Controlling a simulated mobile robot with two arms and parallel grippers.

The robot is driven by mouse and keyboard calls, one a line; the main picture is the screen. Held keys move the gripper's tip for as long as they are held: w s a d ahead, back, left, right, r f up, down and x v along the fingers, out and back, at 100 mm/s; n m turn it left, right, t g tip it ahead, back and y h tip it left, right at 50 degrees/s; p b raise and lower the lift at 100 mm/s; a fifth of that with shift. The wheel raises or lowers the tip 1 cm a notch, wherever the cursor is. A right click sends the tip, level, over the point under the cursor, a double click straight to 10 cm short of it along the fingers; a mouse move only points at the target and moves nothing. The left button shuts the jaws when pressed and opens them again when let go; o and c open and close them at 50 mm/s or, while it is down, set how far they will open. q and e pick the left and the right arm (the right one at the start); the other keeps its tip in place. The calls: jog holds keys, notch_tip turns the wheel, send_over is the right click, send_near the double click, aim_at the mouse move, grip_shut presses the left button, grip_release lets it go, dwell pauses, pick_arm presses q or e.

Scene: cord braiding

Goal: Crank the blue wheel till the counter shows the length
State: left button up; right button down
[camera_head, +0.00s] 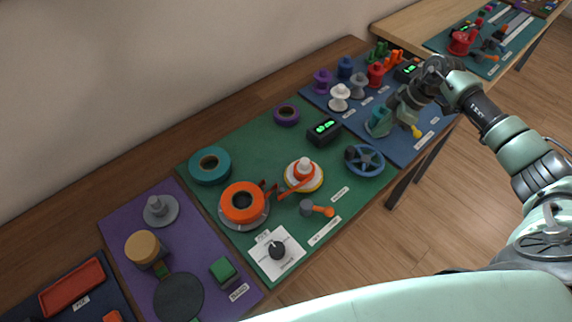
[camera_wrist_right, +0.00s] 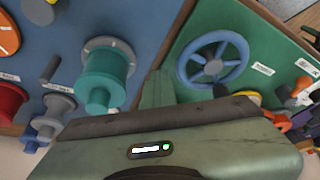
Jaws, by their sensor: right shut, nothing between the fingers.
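The blue wheel (camera_head: 365,160) is a spoked ring lying at the right end of the green mat, with a dark knob at its left side. It also shows in the right wrist view (camera_wrist_right: 213,60). The counter (camera_head: 324,131) is a small black box with lit green digits, too small to read surely, behind and left of the wheel. My right gripper (camera_head: 403,112) is shut and empty, over the blue mat beside the teal spool (camera_head: 378,122). It is apart from the wheel, up and right of it. My left gripper is out of view.
The green mat (camera_head: 262,133) also holds an orange roll (camera_head: 242,202), a teal ring (camera_head: 210,166), a white-and-orange spool (camera_head: 303,175) and a dial on a white plate (camera_head: 278,251). Several coloured spools stand on the blue mat (camera_head: 405,152). A yellow-tipped handle (camera_head: 416,131) is near my gripper.

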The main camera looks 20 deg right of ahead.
jog(key=c, duration=1.7)
grip_release()
jog(key=b+v, duration=0.1)
jog(key=v, duration=0.6)
jog(key=shift+d+r, duration=0.2)
jog(key=shift+r, duration=0.15)
jog(key=shift+s+f, duration=0.1)
jog(key=shift+s, duration=0.1)
